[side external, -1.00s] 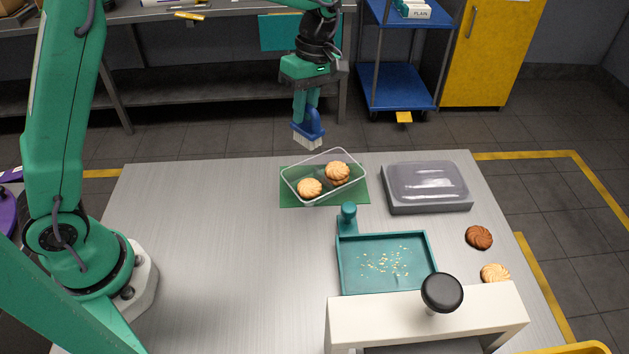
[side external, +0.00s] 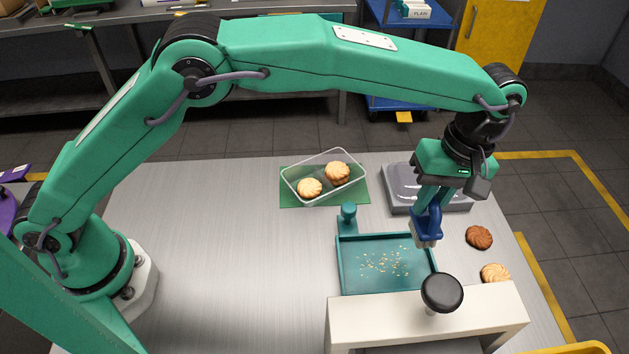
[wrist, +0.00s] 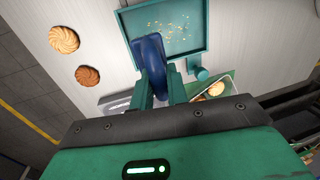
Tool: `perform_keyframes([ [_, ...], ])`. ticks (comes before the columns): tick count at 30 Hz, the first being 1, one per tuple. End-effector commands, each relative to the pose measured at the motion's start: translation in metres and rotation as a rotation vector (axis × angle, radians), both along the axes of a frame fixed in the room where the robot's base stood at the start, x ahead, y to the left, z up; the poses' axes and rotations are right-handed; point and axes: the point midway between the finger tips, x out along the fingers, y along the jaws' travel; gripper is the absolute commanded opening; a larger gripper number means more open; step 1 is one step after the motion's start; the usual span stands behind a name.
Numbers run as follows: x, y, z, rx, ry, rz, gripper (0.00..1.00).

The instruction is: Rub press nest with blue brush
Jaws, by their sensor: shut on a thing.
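My gripper (side external: 432,208) is shut on the blue brush (side external: 427,226), with its pale bristles pointing down. The brush is over the right rim of the teal press nest (side external: 345,268), near its back right corner. I cannot tell whether the bristles touch it. Several pale crumbs lie on the nest floor. In the wrist view the brush (wrist: 150,58) sits between the jaws (wrist: 160,88), beside the nest (wrist: 206,30), and hides part of its rim.
A white press frame with a black knob (side external: 441,292) stands in front of the nest. A clear tray (side external: 301,196) with biscuits lies on a green mat behind. A grey lidded box (side external: 398,205) is behind my gripper. A dark biscuit (side external: 479,237) and a pale biscuit (side external: 495,273) lie right.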

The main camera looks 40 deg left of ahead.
Motion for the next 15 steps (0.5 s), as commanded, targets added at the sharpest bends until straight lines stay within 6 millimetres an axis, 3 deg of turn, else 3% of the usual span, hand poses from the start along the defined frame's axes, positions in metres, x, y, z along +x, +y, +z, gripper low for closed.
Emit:
perform_keyframes([
  [15, -0.004, -0.008, -0.013, 0.0, 0.001, -0.018, 0.0],
])
